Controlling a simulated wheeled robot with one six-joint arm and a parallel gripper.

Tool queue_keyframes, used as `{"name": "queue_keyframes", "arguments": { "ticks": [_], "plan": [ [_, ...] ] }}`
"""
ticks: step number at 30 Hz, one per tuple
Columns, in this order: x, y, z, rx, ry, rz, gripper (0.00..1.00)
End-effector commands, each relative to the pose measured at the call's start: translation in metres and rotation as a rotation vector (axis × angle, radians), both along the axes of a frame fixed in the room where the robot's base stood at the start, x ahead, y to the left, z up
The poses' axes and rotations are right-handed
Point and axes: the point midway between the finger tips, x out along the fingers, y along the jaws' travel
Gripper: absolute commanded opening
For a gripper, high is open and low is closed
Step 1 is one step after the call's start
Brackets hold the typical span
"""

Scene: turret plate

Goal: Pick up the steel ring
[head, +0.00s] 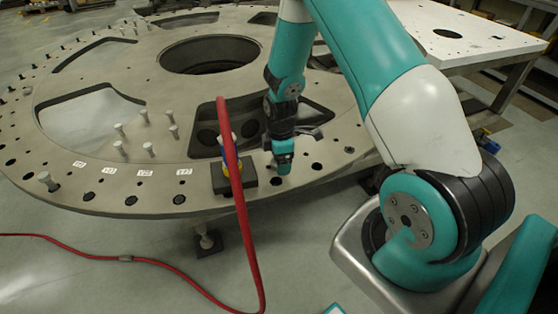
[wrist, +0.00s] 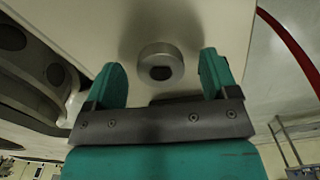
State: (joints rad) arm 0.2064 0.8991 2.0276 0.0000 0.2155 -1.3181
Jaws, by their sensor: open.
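The steel ring (wrist: 147,55) is a short grey cylinder with a dark hole, standing on the metal plate (wrist: 186,25) in the wrist view. My gripper (wrist: 162,76) is open, with one teal finger on each side of the ring in that picture. I cannot tell whether the fingers reach down around it. In the head view my gripper (head: 284,164) points down over the front rim of the large round turret plate (head: 60,120). I cannot make out the ring there.
A dark block (head: 234,178) with a red hose (head: 236,185) stands just left of my gripper. Several bolts (head: 148,148) stand on the plate farther left. The plate has large cut-outs and rim holes. A white table (head: 470,35) is at the back right.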

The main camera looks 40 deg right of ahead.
Motion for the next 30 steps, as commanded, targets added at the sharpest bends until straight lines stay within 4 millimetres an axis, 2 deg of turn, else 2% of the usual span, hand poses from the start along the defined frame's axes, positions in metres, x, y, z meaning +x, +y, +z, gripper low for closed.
{"name": "queue_keyframes", "arguments": {
  "ticks": [8,9,15,17,26,30],
  "plan": [
    [0.000,0.000,-0.006,0.000,-0.001,0.000,0.80],
    [0.000,0.000,-0.006,0.000,-0.001,0.000,0.78],
    [0.000,0.000,-0.006,0.000,-0.001,0.000,0.32],
    [0.000,0.000,-0.006,0.000,-0.001,0.000,0.21],
    [0.001,0.000,-0.003,-0.001,-0.002,0.000,0.21],
    [0.001,0.000,0.007,-0.001,-0.004,0.000,0.21]
  ]
}}
